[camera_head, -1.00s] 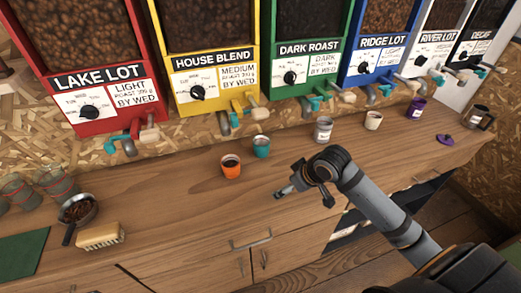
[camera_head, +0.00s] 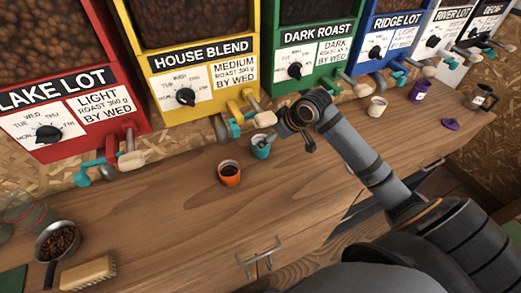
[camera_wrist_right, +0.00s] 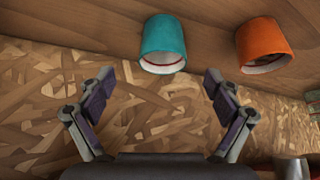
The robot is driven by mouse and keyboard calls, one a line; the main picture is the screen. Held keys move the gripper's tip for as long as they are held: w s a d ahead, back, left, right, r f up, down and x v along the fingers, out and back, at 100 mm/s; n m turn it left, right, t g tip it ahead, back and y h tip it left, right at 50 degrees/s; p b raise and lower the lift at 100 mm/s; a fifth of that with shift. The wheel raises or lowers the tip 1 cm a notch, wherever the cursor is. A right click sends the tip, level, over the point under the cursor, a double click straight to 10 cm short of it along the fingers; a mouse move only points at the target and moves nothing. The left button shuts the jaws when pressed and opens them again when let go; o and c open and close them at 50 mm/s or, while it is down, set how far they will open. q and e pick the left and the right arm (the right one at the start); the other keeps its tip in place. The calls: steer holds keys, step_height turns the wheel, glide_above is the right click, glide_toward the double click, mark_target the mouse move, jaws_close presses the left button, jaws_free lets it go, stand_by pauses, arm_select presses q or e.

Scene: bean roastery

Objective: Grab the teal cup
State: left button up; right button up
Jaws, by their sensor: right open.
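The teal cup (camera_head: 261,148) stands upright on the wooden counter below the dispensers, just left of my right gripper (camera_head: 283,128) in the head view. In the right wrist view the teal cup (camera_wrist_right: 163,44) is ahead of and between the open fingers of my right gripper (camera_wrist_right: 157,82), just beyond their tips. Nothing is between the fingers. The cup's far side is hidden. My left gripper is not in view.
An orange cup (camera_head: 229,173) stands close to the left of the teal one; it also shows in the wrist view (camera_wrist_right: 264,46). A cream cup (camera_head: 377,107) and a purple container (camera_head: 419,91) stand to the right. A pan of beans (camera_head: 58,241) and a brush (camera_head: 88,273) lie at lower left.

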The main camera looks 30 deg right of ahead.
steer(key=shift+x, duration=0.95)
steer(key=shift+w+a+f, duration=0.2)
steer(key=shift+w, duration=0.05)
steer(key=p+x, duration=0.1)
steer(key=x, duration=0.3)
steer(key=shift+w+a, duration=0.25)
steer(key=shift+d, duration=0.1)
steer(key=shift+c, duration=0.7)
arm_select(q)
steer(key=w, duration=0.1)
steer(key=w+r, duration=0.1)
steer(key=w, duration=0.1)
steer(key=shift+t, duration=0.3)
arm_select(e)
steer(key=c, duration=1.2)
